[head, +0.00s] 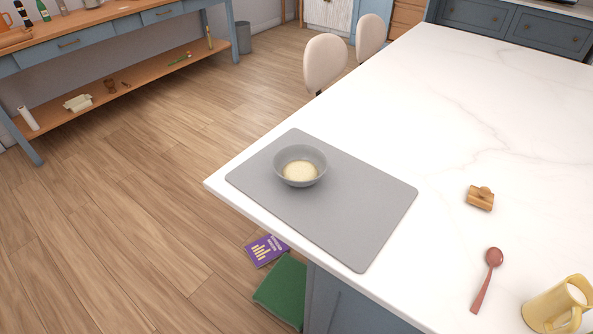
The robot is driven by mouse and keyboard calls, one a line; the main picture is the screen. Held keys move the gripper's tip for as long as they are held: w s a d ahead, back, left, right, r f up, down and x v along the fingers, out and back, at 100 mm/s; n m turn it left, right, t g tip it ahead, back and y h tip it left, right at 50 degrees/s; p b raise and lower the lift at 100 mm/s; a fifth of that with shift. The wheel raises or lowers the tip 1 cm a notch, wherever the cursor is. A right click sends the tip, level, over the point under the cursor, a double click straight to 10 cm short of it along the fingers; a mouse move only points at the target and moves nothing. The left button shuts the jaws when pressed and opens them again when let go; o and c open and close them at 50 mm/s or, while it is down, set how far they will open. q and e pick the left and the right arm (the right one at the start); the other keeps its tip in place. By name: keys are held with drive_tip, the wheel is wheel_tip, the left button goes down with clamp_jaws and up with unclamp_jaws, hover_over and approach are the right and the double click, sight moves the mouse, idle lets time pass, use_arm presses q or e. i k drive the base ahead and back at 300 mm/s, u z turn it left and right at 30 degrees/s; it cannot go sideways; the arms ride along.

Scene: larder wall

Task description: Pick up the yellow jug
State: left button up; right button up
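The yellow jug (553,307) stands upright on the white marble counter, at the bottom right of the head view. Neither of my grippers shows in the head view.
A red spoon (488,279) lies just left of the jug, and a small wooden block (480,198) is farther back. A grey mat (345,222) bears a grey bowl (300,166) near the counter's left edge. The counter's far part is clear. Two chairs stand beyond.

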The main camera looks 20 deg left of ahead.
sight(566, 301)
drive_tip(key=z, duration=1.5)
